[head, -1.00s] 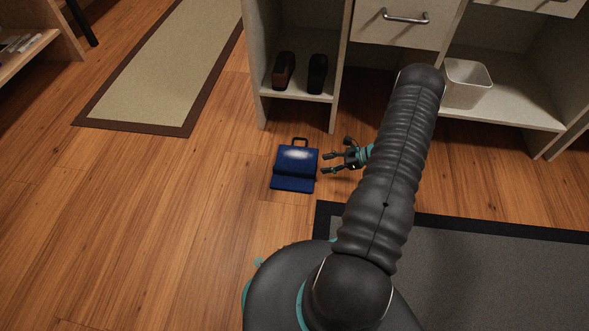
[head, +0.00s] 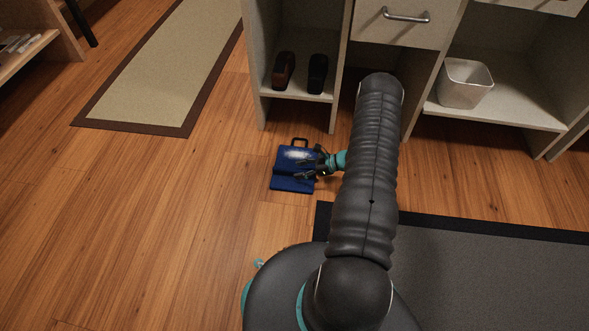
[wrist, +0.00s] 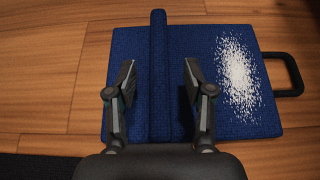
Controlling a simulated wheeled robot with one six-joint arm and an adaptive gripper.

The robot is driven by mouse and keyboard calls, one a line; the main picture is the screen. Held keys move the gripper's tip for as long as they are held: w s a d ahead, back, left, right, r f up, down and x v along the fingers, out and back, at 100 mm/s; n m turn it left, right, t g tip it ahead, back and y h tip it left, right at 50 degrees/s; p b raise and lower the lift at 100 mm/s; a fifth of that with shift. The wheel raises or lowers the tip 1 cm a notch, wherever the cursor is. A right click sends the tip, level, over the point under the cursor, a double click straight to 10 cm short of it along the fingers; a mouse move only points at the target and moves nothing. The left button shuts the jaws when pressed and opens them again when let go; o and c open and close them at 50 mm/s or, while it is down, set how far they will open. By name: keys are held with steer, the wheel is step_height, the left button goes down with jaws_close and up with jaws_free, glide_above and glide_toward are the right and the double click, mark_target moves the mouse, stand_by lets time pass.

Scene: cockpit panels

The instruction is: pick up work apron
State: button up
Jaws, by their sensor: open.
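The work apron (head: 289,182) is a blue folded piece with a dark loop handle and a pale speckled patch. It lies on the wooden floor in front of the shelf unit. In the wrist view the apron (wrist: 185,120) fills the middle, with a raised blue ridge running across it and the loop at the right. My gripper (head: 305,163) is over the apron's right part in the head view. In the wrist view my gripper (wrist: 158,80) is open, with one finger on each side of the ridge. Whether the fingers touch the cloth I cannot tell.
A shelf unit (head: 340,90) stands behind, with a brown shoe (head: 283,71) and a black shoe (head: 317,74) on its low shelf and a white bin (head: 465,83) at right. A dark grey mat (head: 480,270) lies at right. The floor left of the apron is clear.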

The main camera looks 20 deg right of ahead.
steer(key=shift+x, duration=1.15)
jaws_close()
steer(key=shift+r, duration=0.1)
